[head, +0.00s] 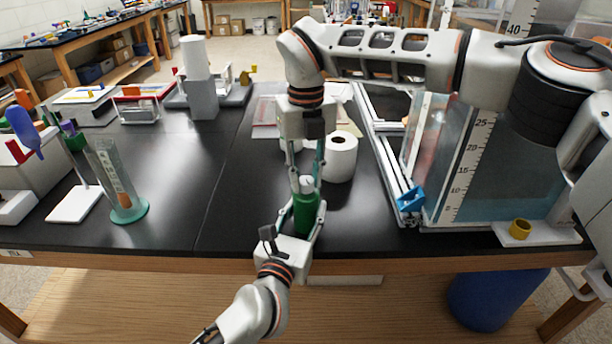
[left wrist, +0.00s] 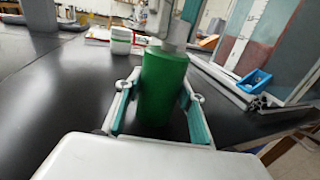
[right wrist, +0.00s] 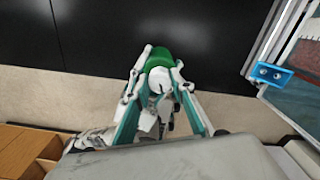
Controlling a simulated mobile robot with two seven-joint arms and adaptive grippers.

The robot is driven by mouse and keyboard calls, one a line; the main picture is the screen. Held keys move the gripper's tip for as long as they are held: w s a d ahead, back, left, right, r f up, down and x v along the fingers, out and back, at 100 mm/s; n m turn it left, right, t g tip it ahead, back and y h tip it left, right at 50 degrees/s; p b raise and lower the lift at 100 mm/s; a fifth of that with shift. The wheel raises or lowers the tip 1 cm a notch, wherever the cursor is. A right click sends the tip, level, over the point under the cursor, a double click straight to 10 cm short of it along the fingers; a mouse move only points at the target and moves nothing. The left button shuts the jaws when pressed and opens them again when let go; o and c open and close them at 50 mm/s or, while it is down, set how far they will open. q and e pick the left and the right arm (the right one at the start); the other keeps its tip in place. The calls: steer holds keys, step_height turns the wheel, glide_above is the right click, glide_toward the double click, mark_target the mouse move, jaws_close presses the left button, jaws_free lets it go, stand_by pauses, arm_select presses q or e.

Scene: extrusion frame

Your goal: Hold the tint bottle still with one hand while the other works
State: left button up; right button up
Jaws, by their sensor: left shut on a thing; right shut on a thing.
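The tint bottle (head: 306,216) is a green cylinder with a white cap (head: 307,184). It stands upright near the front edge of the black bench. My left gripper (head: 303,213) comes from the front and is shut on the green body, one finger on each side. The green body (left wrist: 163,85) also fills the middle of the left wrist view. My right gripper (head: 306,182) points down from above and is shut on the white cap. In the right wrist view the cap (right wrist: 160,77) lies between the fingers, with some green body (right wrist: 157,56) showing behind it.
A white paper roll (head: 341,158) stands just behind the bottle. To the right are an extrusion frame with a blue bracket (head: 411,199) and a water tank (head: 490,170). A graduated cylinder (head: 118,180) stands at the left. The bench between is clear.

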steer(key=n, duration=1.3)
steer(key=shift+n, duration=0.3)
steer(key=n, duration=1.3)
stand_by(0.4)
steer(key=o, duration=1.1)
